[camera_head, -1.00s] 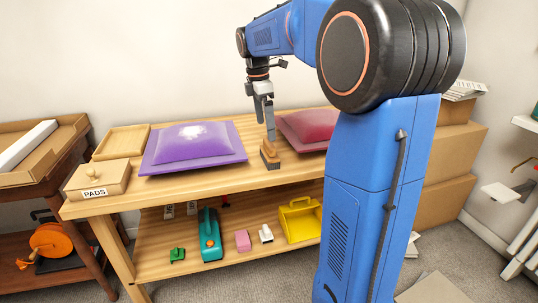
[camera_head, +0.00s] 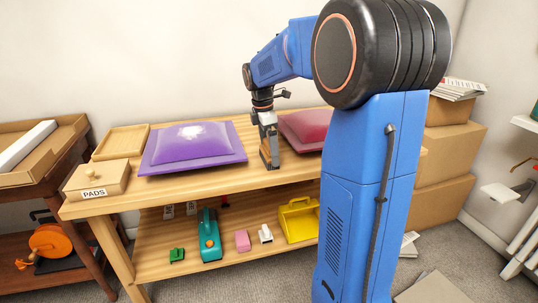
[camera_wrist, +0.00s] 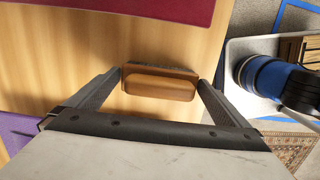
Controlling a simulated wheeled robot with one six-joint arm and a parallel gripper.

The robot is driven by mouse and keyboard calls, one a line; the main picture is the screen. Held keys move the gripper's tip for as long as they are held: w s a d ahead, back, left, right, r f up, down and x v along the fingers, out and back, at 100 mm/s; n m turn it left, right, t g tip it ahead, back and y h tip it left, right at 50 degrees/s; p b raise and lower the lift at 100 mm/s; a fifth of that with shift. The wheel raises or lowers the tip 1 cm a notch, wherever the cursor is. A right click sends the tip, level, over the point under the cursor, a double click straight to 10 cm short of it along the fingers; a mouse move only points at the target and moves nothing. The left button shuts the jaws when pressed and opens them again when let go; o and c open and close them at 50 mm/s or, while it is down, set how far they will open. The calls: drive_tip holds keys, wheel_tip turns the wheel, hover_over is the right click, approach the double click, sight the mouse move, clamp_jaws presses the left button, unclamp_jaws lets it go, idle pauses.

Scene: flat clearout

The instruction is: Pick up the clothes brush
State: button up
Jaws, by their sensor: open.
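The clothes brush (camera_wrist: 160,84) has a wooden back and a thin dark strip along its far edge. In the wrist view it lies between the two fingers of my open gripper (camera_wrist: 160,88), with its ends close to the fingertips. Whether either finger touches it I cannot tell. In the head view my gripper (camera_head: 270,155) points down over the brush (camera_head: 266,160) on the wooden table (camera_head: 220,183), and its fingers hide most of it.
A purple cushion (camera_head: 195,146) lies left of the brush and a dark red cushion (camera_head: 303,128) lies right. A PADS box (camera_head: 97,180) and a wooden tray (camera_head: 122,142) stand at the left end.

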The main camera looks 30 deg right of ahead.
drive_tip(key=shift+c, duration=0.6)
drive_tip(key=c, duration=0.8)
drive_tip(key=shift+o, duration=0.2)
drive_tip(key=shift+r, duration=0.15)
wheel_tip(320, 180, up, 10)
drive_tip(key=shift+f, duration=0.1)
